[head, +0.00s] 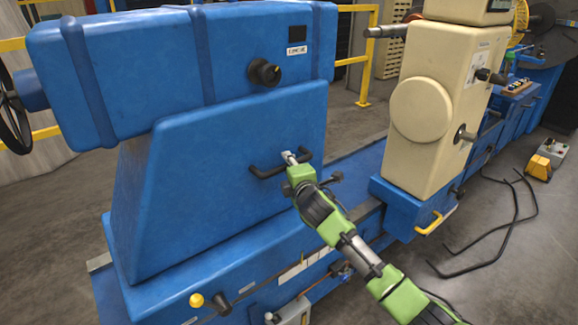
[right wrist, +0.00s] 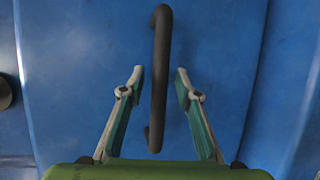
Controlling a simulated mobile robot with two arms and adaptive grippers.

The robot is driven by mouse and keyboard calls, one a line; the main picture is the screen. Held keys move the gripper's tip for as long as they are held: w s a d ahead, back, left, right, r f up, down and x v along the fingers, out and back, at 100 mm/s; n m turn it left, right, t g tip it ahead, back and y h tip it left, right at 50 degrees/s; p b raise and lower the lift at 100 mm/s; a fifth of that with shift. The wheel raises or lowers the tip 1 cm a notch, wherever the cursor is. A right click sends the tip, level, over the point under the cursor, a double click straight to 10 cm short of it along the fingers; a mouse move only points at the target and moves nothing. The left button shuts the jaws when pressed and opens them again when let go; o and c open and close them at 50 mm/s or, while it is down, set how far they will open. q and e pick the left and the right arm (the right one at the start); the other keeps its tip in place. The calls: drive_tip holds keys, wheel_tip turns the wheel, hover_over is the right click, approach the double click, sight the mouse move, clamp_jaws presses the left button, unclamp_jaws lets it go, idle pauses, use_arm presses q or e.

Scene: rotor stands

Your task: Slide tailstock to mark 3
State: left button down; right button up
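The blue tailstock (head: 225,180) stands on the left of the machine bed, with a handwheel (head: 14,115) at its far left end. A black bar handle (head: 265,172) is fixed to its sloping front face. My right gripper (head: 292,157) is at this handle. In the right wrist view the gripper (right wrist: 160,72) is open, with one finger on each side of the handle (right wrist: 159,45) and gaps between fingers and bar. Pale plates (head: 290,272) show on the bed's front; no mark number is readable. My left gripper is not in view.
A cream headstock (head: 430,110) on a blue base stands to the right along the bed (head: 355,170). The bed between them is clear. Black cables (head: 515,225) lie on the floor at right.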

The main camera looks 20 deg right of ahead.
clamp_jaws()
drive_tip(key=shift+d, duration=0.1)
